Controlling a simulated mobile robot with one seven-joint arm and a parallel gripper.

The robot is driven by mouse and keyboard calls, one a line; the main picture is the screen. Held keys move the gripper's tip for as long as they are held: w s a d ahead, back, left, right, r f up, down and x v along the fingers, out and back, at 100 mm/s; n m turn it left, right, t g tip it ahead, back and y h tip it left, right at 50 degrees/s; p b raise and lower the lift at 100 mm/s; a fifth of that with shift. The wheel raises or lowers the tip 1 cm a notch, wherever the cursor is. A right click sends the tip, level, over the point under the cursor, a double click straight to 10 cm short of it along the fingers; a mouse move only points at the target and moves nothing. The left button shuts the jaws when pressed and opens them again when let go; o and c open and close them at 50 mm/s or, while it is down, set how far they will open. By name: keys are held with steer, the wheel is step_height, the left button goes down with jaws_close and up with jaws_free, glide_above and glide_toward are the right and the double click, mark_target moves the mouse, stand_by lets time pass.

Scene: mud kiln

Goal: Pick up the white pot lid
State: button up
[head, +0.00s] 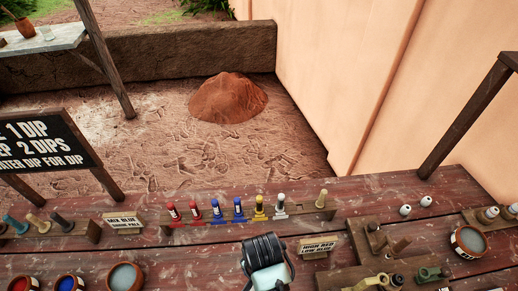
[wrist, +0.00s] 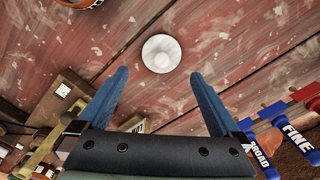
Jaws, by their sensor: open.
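The white pot lid (wrist: 161,53) looks like a small pale disc with a round middle, lying on the worn reddish planks in the wrist view. My gripper (wrist: 160,74) is open and empty, with its two blue fingers spread. The lid appears between and slightly beyond the fingertips, roughly centred, touching neither finger. In the head view my dark wrist hangs over the front of the table; the fingers are hidden there, and I cannot make out the lid.
A wooden rack (head: 245,216) holds several coloured tools behind my wrist. A "HIGH RED LOW BLUE" sign (head: 319,247) stands to its right. Bowls of red (head: 20,285) and blue (head: 68,284) stand front left. Two white pieces (head: 405,210) lie at right.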

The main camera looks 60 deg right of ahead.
steer(key=shift+w+a+f, duration=0.1)
steer(key=shift+f, duration=1.55)
steer(key=shift+a+f, duration=0.1)
steer(key=shift+f, duration=1.5)
steer(key=shift+c, duration=0.3)
steer(key=c, duration=1)
steer(key=shift+c, duration=0.2)
step_height(320, 180, up, 10)
steer(key=shift+r, duration=0.1)
steer(key=shift+p, duration=0.7)
